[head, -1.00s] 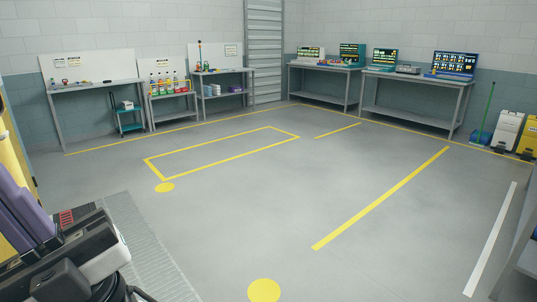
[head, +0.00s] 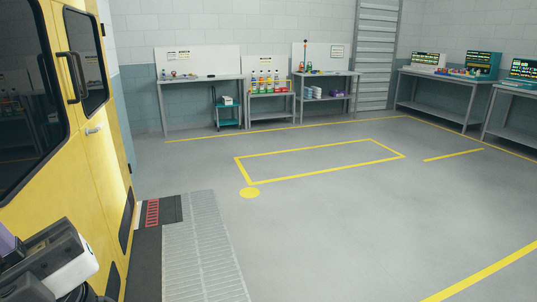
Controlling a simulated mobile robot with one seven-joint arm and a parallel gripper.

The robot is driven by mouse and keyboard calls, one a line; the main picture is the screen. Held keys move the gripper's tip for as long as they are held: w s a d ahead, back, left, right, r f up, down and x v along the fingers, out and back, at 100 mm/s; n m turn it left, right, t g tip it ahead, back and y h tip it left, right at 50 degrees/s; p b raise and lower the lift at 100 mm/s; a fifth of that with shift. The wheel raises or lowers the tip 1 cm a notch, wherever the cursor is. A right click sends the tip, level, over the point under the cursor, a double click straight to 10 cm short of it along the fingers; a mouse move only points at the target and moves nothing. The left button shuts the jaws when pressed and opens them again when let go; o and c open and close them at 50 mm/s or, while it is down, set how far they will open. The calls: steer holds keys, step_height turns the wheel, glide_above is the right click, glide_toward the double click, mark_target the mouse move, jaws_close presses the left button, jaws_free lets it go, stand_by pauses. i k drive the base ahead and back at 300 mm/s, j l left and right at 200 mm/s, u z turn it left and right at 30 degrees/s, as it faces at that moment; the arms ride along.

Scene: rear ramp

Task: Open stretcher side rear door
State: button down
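A yellow vehicle rear door (head: 97,150) stands at the left in the head view, with dark windows. A black grab handle (head: 71,78) is mounted on it beside the window, and a small silver latch handle (head: 94,130) sits lower down. The door looks shut. I cannot tell from this view whether it is the stretcher side door. Part of my arm shows at the lower left, in front of the door's lower part. My gripper's fingertips are not in view.
A ridged metal step or ramp (head: 203,245) lies beside the door at the floor. Open grey floor (head: 340,225) with yellow markings spreads to the right. Workbenches (head: 200,79) with bottles and tools line the back wall.

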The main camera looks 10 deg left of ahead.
mark_target(79, 30)
steer(key=i+l+u, duration=0.1)
steer(key=i+u, duration=0.35)
steer(key=i, duration=0.75)
steer(key=i+l+u, duration=0.1)
steer(key=i+u, duration=0.2)
steer(key=i, duration=1)
steer(key=i+u, duration=0.15)
steer(key=u, duration=0.3)
steer(key=i+u, duration=0.1)
steer(key=u, duration=0.35)
steer(key=i+l+u, duration=0.1)
steer(key=u, duration=0.35)
steer(key=i+l+z, duration=0.2)
steer(key=i, duration=0.25)
steer(key=i+z, duration=0.15)
steer(key=i, duration=0.3)
